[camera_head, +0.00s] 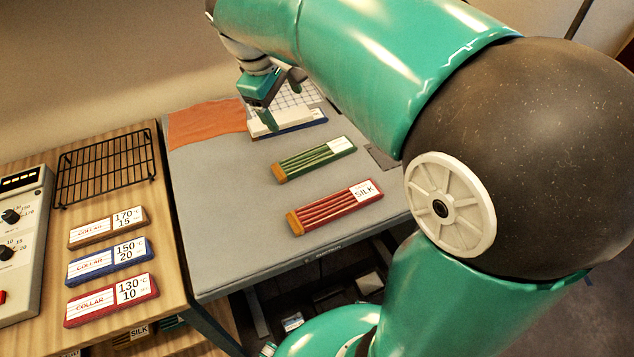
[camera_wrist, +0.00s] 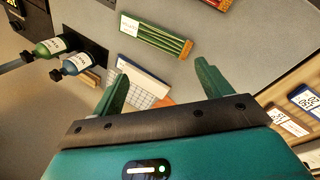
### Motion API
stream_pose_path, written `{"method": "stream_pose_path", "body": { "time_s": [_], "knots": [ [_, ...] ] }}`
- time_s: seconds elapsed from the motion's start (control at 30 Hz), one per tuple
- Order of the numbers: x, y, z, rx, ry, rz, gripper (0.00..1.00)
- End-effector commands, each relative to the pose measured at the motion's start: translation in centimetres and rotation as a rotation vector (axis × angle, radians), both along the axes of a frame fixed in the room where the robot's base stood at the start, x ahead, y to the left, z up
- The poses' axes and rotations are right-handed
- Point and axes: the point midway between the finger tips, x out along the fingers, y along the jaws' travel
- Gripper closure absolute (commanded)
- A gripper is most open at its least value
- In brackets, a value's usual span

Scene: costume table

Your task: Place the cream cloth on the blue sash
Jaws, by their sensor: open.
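The cream cloth (camera_head: 289,118) is a flat pale folded piece at the back of the grey table. The blue sash (camera_head: 304,126) shows as a dark blue strip along its front edge, and the cream cloth appears to lie on top of it. My gripper (camera_head: 281,101) is open above the left end of the cream cloth, with one finger in front of part of it. In the wrist view my gripper (camera_wrist: 163,88) has its fingers spread, with the blue edge (camera_wrist: 152,74) and pale cloth between them. Whether a finger touches the cloth cannot be told.
A green bundle (camera_head: 315,158) and a red bundle labelled SILK (camera_head: 335,206) lie in front. An orange cloth (camera_head: 205,123) and a white grid sheet (camera_head: 296,95) are near. Left, a wooden table holds a wire rack (camera_head: 105,167) and collar blocks. Two bottles (camera_wrist: 62,56) show in the wrist view.

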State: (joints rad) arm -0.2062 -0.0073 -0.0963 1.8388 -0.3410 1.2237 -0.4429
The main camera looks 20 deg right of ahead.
Motion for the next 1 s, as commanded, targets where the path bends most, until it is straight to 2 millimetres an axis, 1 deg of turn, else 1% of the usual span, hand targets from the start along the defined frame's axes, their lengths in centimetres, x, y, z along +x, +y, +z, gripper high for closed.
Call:
{"method": "stream_pose_path", "body": {
  "time_s": [0.03,0.23,0.4,0.5,0.6,0.7,1.0],
  "knots": [
    [-1.9,-0.2,0.5,0.041,-0.04,-0.04,0.22],
    [-8.6,0.0,0.6,0.205,-0.186,-0.211,0.22],
    [-13.9,0.5,-0.4,0.338,-0.305,-0.362,0.22],
    [-16.4,0.9,-1.4,0.408,-0.366,-0.446,0.22],
    [-18.1,1.2,-2.3,0.458,-0.41,-0.508,0.22],
    [-18.9,1.4,-2.8,0.486,-0.434,-0.543,0.22],
    [-19.1,1.4,-3.0,0.494,-0.439,-0.554,0.22]
  ]
}}
